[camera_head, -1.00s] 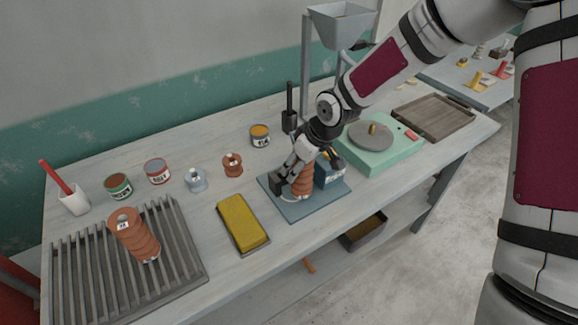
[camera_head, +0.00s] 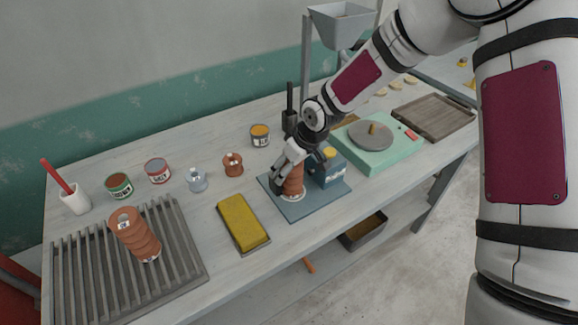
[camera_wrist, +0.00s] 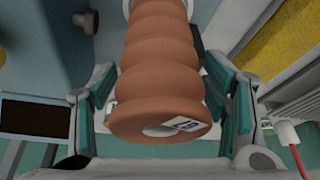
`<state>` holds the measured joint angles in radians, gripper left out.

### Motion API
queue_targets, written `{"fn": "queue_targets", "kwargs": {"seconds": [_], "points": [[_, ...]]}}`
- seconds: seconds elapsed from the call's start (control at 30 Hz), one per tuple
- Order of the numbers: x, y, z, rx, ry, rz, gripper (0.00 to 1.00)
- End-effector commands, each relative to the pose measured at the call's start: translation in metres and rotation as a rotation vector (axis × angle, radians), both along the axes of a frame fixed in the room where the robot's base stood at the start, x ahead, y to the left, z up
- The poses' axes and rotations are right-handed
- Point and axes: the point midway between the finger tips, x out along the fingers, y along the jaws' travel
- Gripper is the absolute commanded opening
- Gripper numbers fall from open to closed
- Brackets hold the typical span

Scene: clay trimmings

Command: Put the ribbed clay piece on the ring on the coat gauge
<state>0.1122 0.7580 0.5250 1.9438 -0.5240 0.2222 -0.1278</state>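A ribbed orange-brown clay piece (camera_head: 294,182) stands on the blue-grey plate of the coat gauge (camera_head: 312,203), on a pale ring (camera_head: 292,197) at its foot. My gripper (camera_head: 283,166) is at its upper part and hides some of it. In the wrist view, the piece (camera_wrist: 160,75) has its labelled, hollow end toward me. The two fingers (camera_wrist: 160,105) stand one on each side, with narrow gaps, and look open. The pale ring is mostly hidden there. The gauge's blue box with a yellow knob (camera_head: 330,154) stands right beside the piece.
A yellow sponge (camera_head: 240,222) lies left of the gauge. Small spools and tins stand behind. A green turntable scale (camera_head: 385,155) stands at right. A dark post (camera_head: 290,105) rises behind my gripper.

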Motion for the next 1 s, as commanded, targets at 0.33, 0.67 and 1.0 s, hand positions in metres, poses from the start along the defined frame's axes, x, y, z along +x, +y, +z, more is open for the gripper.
{"fn": "queue_targets", "kwargs": {"seconds": [0.33,0.67,1.0], "points": [[0.0,-0.004,0.011,0.0,-0.003,-0.003,0.68],[-0.016,-0.023,0.071,0.001,-0.004,-0.004,0.68],[-0.028,-0.036,0.111,0.0,0.0,-0.001,0.68]]}}
